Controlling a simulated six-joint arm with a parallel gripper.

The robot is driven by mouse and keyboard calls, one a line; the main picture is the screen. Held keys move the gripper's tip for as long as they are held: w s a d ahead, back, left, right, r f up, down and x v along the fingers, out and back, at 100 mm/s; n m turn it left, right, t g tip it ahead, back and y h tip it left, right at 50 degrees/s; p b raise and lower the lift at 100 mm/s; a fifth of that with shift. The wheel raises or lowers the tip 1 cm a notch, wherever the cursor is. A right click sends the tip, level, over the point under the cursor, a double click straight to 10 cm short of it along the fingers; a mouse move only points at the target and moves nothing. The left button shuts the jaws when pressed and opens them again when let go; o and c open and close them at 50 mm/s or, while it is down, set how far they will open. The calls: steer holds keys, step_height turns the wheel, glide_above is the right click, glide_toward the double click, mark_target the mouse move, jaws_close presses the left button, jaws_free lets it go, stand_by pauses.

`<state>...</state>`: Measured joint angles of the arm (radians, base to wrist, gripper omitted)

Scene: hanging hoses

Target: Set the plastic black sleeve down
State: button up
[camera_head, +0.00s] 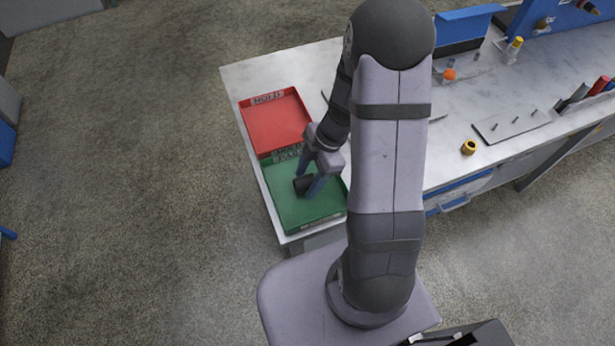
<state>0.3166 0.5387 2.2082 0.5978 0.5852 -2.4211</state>
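The black sleeve (303,185) is a short dark cylinder, lying tilted on its side over the green tray (290,216). My gripper (308,183) reaches down into the green tray from above, with its two bluish-grey fingers on either side of the sleeve. The fingers look shut on it. The sleeve is low, at or close to the tray floor; I cannot tell whether it touches. The nearer finger hides part of the sleeve.
An empty red tray (274,122) adjoins the green tray at the back. The bench (240,78) carries an orange-brown ring (469,147), a grey plate with pegs (512,124) and an orange part (449,74) to the right. My arm hides the bench's middle.

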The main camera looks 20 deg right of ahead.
steer(key=shift+r, duration=0.1)
steer(key=shift+r+p, duration=0.2)
steer(key=shift+p, duration=0.15)
steer(key=shift+w+d+r, duration=0.1)
steer(key=shift+d+r, duration=0.05)
steer(key=shift+r, duration=0.05)
steer(key=b+v, duration=0.2)
steer(key=v, duration=0.9)
steer(key=shift+b, duration=0.35)
steer(key=shift+s+r, duration=0.1)
steer(key=shift+s, duration=0.1)
steer(key=s+a+f+m+h, duration=0.1)
steer(key=s+a+m+h, duration=0.1)
steer(key=m, duration=0.7)
steer(key=s+a+f+m+h, duration=0.1)
steer(key=s+a+m, duration=0.3)
steer(key=s+m, duration=0.3)
steer(key=shift+s+f+m+h, duration=0.15)
steer(key=shift+f+m+h, duration=0.2)
steer(key=shift+m, duration=0.65)
